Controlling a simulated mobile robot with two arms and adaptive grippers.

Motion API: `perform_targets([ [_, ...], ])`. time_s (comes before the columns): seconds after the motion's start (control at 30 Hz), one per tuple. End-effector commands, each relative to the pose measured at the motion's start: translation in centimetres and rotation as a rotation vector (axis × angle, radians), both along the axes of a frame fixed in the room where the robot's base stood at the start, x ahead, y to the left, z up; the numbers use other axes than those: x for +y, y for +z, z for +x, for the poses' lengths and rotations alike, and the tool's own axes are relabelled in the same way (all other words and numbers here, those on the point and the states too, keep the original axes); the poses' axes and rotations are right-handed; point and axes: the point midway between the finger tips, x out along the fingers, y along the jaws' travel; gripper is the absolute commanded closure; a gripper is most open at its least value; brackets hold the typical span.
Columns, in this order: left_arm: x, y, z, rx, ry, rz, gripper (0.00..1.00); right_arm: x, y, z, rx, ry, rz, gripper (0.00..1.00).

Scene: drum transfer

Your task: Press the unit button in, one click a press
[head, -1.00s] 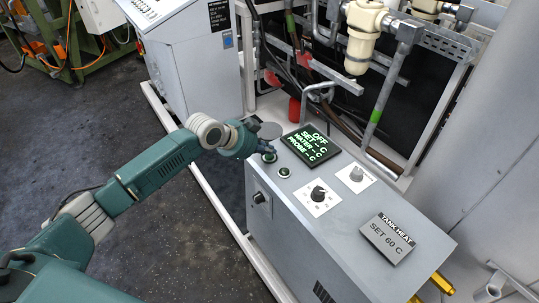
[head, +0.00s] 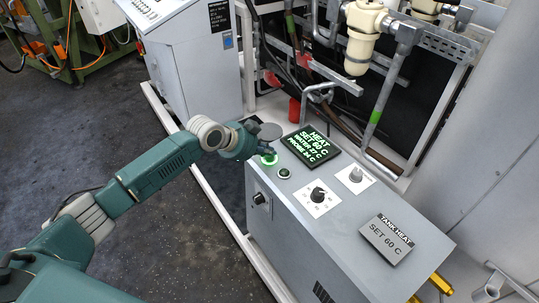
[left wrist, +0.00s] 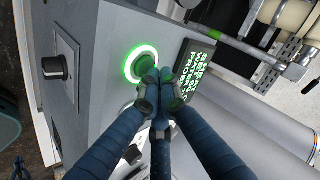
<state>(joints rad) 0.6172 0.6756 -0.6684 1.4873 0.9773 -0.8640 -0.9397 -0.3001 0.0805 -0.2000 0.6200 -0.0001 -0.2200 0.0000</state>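A round button with a lit green ring (head: 269,160) is at the far left corner of the grey unit's top. It shows large in the left wrist view (left wrist: 132,54). My left gripper (head: 267,149) is over it, its blue fingers (left wrist: 153,82) drawn together with nothing between them. The fingertips overlap the button's near edge, and I cannot tell how deep it is pressed.
A second button (head: 285,173), unlit, sits close to the lit one. A black dial (head: 318,194), a grey knob (head: 356,174) and a TANK HEAT, SET 60 C sign (head: 388,240) are further right. Pipes stand behind the unit.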

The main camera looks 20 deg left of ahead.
Motion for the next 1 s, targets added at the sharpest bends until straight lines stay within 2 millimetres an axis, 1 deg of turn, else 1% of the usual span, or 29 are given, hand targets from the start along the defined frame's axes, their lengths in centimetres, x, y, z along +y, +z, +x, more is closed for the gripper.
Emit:
perform_targets([
  [0.13, 0.0, 0.2, 0.0, -0.001, 0.001, 0.000, 1.00, 0.0, 0.1, 0.0, 0.000, 0.000, 0.000, 1.00],
  [0.23, 0.0, 0.9, 0.1, -0.002, 0.001, -0.001, 1.00, 0.0, 0.7, 0.0, 0.000, 0.000, 0.000, 1.00],
  [0.73, 0.0, 5.9, 0.1, -0.002, 0.000, 0.000, 1.00, 0.1, 5.1, 0.0, 0.000, 0.000, 0.001, 1.00],
  [0.83, 0.0, 6.2, 0.0, -0.001, 0.000, 0.001, 1.00, 0.1, 5.4, 0.0, 0.000, 0.000, 0.001, 1.00],
  [1.0, 0.0, 6.1, 0.0, -0.002, 0.000, 0.000, 1.00, 0.1, 5.2, 0.0, 0.000, 0.000, 0.001, 1.00],
])
